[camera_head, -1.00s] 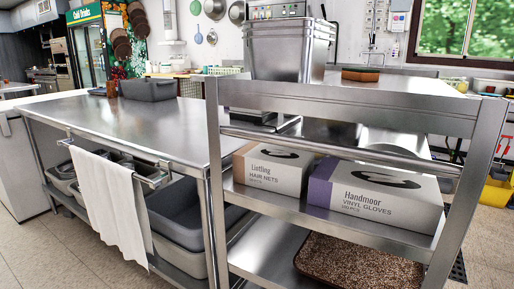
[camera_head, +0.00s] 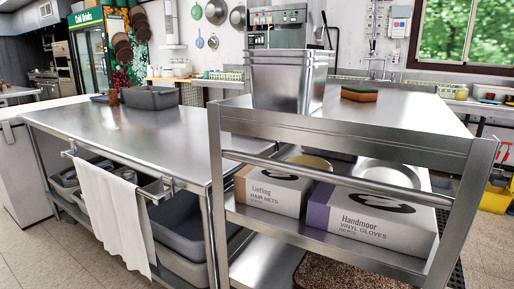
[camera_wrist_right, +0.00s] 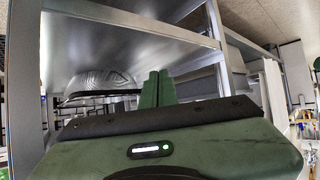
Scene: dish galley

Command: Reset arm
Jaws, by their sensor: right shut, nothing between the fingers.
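My right gripper (camera_wrist_right: 158,88) shows in the right wrist view. Its two green fingers are together with nothing between them. The fingers point toward the underside of a metal shelf (camera_wrist_right: 130,45) and its upright frame. Whether they touch the metal I cannot tell. Neither arm shows in the head view, and my left gripper is in neither view.
A steel cart (camera_head: 340,135) stands close in front, with a hair nets box (camera_head: 272,192) and a gloves box (camera_head: 370,222) on its shelf. Stacked metal pans (camera_head: 285,85) stand behind its rail. A white towel (camera_head: 112,215) hangs from the steel table (camera_head: 120,130) at left.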

